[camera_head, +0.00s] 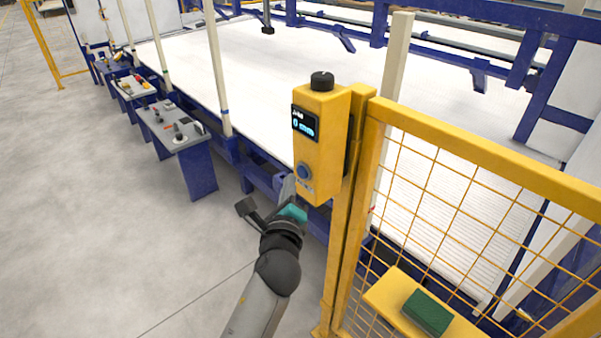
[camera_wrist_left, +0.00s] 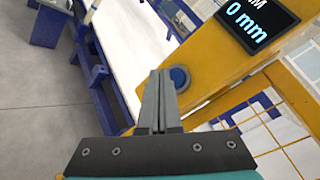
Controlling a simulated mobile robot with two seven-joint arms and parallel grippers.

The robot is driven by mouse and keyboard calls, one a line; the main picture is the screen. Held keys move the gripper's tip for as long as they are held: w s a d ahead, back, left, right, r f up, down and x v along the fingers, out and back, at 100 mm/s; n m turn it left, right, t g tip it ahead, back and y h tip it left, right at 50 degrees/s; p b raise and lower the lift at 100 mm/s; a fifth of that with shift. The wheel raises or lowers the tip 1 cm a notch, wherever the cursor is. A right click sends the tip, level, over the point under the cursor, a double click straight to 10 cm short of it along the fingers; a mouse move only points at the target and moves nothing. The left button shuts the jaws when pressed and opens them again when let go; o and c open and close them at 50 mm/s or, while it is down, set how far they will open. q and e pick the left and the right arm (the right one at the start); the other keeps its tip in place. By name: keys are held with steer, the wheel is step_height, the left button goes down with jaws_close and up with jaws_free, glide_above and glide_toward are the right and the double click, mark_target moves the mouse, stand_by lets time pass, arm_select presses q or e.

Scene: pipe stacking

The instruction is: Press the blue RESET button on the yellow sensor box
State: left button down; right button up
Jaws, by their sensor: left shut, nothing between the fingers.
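The yellow sensor box (camera_head: 322,140) is mounted on a yellow post, with a black knob (camera_head: 322,81) on top and a display (camera_head: 304,123) reading "0 mm". The round blue button (camera_head: 303,171) sits low on its front face. In the left wrist view the button (camera_wrist_left: 180,77) shows just beyond and right of my fingertips, partly covered by them. My left gripper (camera_head: 289,186) is shut and empty, just below and left of the button. The wrist view shows its two fingers (camera_wrist_left: 158,76) together; whether they touch the box I cannot tell. My right gripper is not in view.
A yellow mesh fence (camera_head: 440,190) stands right of the box, with a green block (camera_head: 427,312) on a yellow ledge. Grey control consoles (camera_head: 175,125) stand at the left. A blue-framed machine with a white bed (camera_head: 270,70) lies behind. The floor (camera_head: 90,220) at left is clear.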

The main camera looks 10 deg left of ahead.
arm_select(q)
steer(key=shift+w+d, duration=0.1)
stand_by(0.4)
steer(key=shift+w+d, duration=0.2)
steer(key=shift+w+d, duration=0.25)
steer(key=shift+w, duration=0.05)
stand_by(0.8)
steer(key=shift+a, duration=0.1)
steer(key=shift+s+a+p, duration=0.4)
steer(key=shift+s+a, duration=0.05)
steer(key=shift+s, duration=0.2)
steer(key=s+a+p, duration=0.1)
steer(key=s, duration=0.1)
steer(key=s+a, duration=0.2)
steer(key=shift+p, duration=0.4)
